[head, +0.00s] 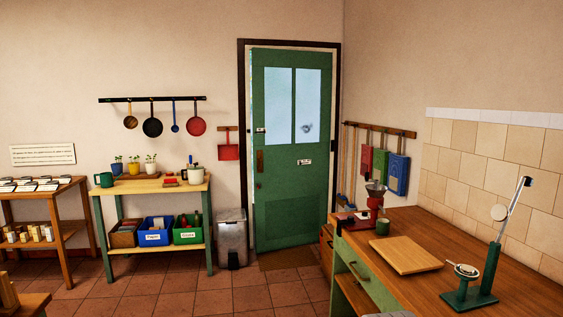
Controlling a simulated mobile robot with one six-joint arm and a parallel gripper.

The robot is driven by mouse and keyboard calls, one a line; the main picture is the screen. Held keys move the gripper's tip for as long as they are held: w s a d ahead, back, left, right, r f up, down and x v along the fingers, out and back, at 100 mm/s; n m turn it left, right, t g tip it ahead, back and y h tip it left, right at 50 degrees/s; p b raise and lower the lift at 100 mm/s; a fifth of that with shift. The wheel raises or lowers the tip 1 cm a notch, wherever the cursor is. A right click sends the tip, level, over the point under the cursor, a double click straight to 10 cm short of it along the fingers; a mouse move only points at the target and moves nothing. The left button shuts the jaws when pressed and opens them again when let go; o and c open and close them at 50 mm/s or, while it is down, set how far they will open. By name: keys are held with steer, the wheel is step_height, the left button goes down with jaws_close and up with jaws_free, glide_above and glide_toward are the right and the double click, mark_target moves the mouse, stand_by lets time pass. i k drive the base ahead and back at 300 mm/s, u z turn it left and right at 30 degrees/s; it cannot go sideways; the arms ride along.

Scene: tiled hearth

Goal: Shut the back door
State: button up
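The back door (291,165) is green with two pale glass panes and stands in a dark frame (243,140) on the far wall. It looks slightly ajar: a narrow bright strip shows between its left edge and the frame, and that edge seems to stand out into the room. A small latch (260,130) and a dark plate (260,161) are near its left edge. A letter plate (304,162) is in the middle. My gripper is not in view.
A grey bin (232,238) stands just left of the door, and a brown mat (287,259) lies before it. A wooden counter (425,235) runs along the right. A potting bench (150,184) is at left. Tiled floor (195,300) is clear in the middle.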

mark_target(291, 97)
steer(key=u, duration=0.1)
steer(key=i, duration=0.85)
steer(key=u, duration=0.25)
steer(key=i, duration=3.15)
steer(key=z, duration=0.5)
steer(key=i, duration=1.65)
steer(key=z, duration=0.45)
steer(key=i, duration=0.7)
steer(key=z, duration=0.25)
